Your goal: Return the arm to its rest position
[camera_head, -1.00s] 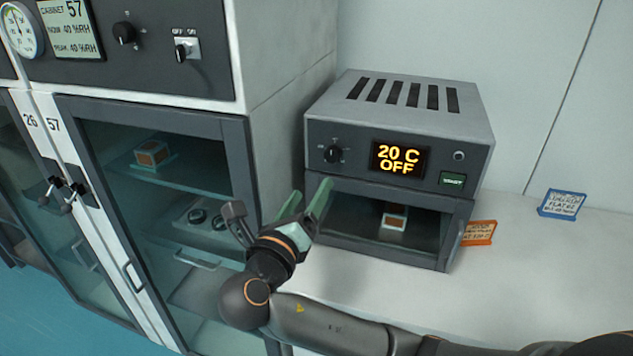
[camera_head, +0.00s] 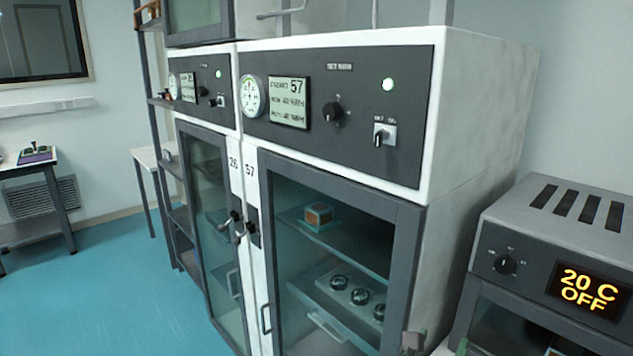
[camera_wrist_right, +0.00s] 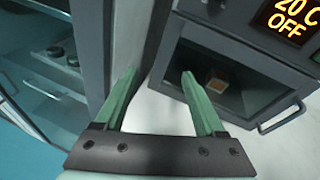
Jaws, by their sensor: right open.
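My right gripper (camera_head: 437,345) shows only by its tips at the bottom edge of the head view, between the cabinet and the oven. In the right wrist view its two green fingers (camera_wrist_right: 158,90) stand wide apart with nothing between them. The fingers point at the gap between the cabinet (camera_wrist_right: 88,40) and the oven (camera_wrist_right: 240,48). They look clear of both, though the right finger overlaps the oven front in that view. The rest of my right arm is out of the head view. My left gripper is in neither view.
The white cabinet marked 57 (camera_head: 484,110) fills the middle of the head view, its glass door shut. The oven (camera_head: 560,215) at the right reads "20 C OFF". A small orange and white box (camera_wrist_right: 217,85) sits inside it. Blue floor (camera_head: 110,290) is open at left.

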